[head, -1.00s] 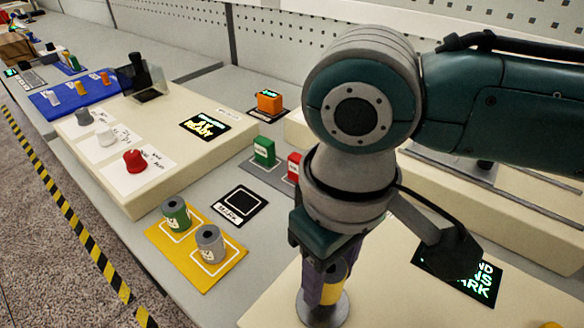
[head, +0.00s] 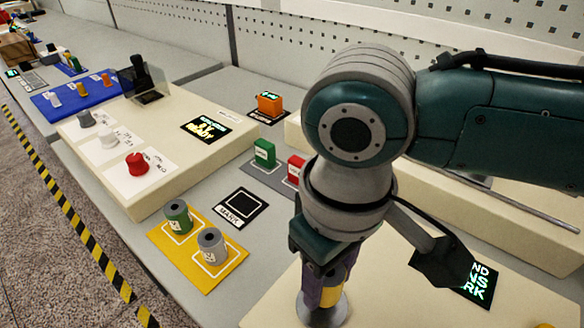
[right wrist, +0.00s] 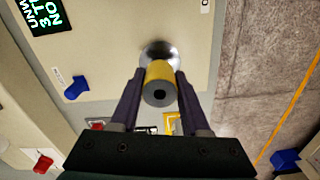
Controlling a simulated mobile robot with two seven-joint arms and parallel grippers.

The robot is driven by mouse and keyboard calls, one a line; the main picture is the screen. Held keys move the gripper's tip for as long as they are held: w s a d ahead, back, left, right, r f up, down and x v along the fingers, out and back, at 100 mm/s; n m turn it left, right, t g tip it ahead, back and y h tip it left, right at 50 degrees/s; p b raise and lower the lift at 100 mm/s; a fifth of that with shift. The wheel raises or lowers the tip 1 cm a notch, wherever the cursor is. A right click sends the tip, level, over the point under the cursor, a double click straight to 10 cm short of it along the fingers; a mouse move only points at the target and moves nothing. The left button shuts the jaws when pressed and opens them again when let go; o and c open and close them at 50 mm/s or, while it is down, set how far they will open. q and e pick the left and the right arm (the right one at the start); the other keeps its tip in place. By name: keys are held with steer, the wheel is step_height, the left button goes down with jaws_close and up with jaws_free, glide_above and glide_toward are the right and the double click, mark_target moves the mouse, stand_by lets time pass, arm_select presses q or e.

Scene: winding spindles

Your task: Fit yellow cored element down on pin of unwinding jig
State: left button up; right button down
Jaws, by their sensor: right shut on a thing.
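The yellow cored element (head: 333,290) is between the purple fingers of my right gripper (head: 325,282), which is shut on it. In the right wrist view the element (right wrist: 160,72) has a grey end face with a dark central hole, and the fingers (right wrist: 160,78) grip its two sides. The round metal base of the jig (head: 323,314) is directly under the element; it also shows in the right wrist view (right wrist: 157,48). The pin is hidden, so I cannot tell whether the element is around it. My left gripper is not in view.
A lit text panel (head: 480,282) lies on the cream platform right of the jig. A yellow mat (head: 166,242) with a green and a grey spool stands left, near a black square pad (head: 243,204). In the right wrist view a blue piece (right wrist: 76,88) lies left of the element.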

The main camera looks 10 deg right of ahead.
mark_target(326, 293)
steer(key=shift+r, duration=0.1)
stand_by(0.6)
steer(key=shift+p, duration=0.4)
steer(key=shift+f+b, duration=1)
steer(key=shift+f, duration=0.85)
steer(key=shift+c, duration=1.5)
jaws_free()
step_height(326, 293, up, 10)
steer(key=shift+p, duration=0.85)
